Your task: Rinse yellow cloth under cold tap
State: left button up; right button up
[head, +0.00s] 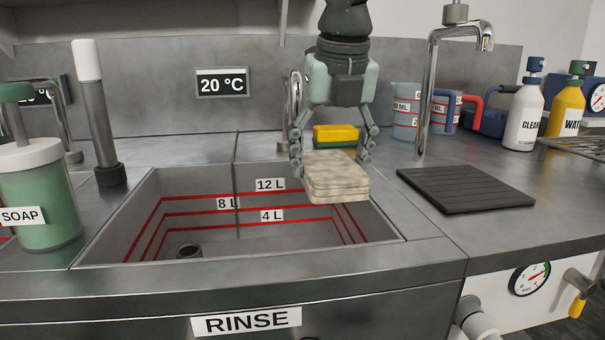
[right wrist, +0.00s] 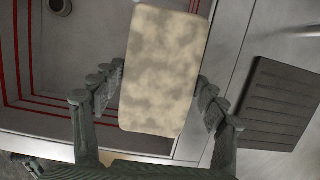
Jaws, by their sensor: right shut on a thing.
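My right gripper (head: 337,150) points down and is shut on a folded cloth (head: 337,182). The cloth is pale yellowish beige with grey-brown blotches. It is held level above the right end of the RINSE sink basin (head: 190,215); the right wrist view shows the cloth (right wrist: 162,75) between the two fingers (right wrist: 160,95), over the basin's edge. A chrome tap (head: 293,105) stands behind, partly hidden by my gripper, near a 20 °C display (head: 222,82). I see no water running. No label here reads cold. My left gripper is not in view.
A yellow and green sponge (head: 336,134) lies behind the gripper. A tall chrome tap (head: 428,90) and a black ribbed mat (head: 464,188) are to the right. The basin looks empty, with a drain fitting (head: 188,251).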

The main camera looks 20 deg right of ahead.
aim_at(354, 167)
jog(key=shift+s+d+b, duration=0.45)
jog(key=shift+s+d, duration=0.85)
jog(key=shift+d, duration=0.05)
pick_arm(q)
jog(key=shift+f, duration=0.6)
pick_arm(e)
jog(key=shift+s+d+r+p, duration=0.35)
jog(key=shift+s+d+r, duration=0.4)
jog(key=shift+r, duration=0.1)
jog(key=shift+s+d+r+p, duration=0.35)
jog(key=shift+s+d+r, duration=0.3)
jog(key=shift+r, duration=0.2)
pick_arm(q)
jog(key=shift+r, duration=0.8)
pick_arm(e)
jog(key=shift+s+d+r, duration=0.3)
jog(key=shift+s+d, duration=0.05)
jog(key=shift+d, duration=0.05)
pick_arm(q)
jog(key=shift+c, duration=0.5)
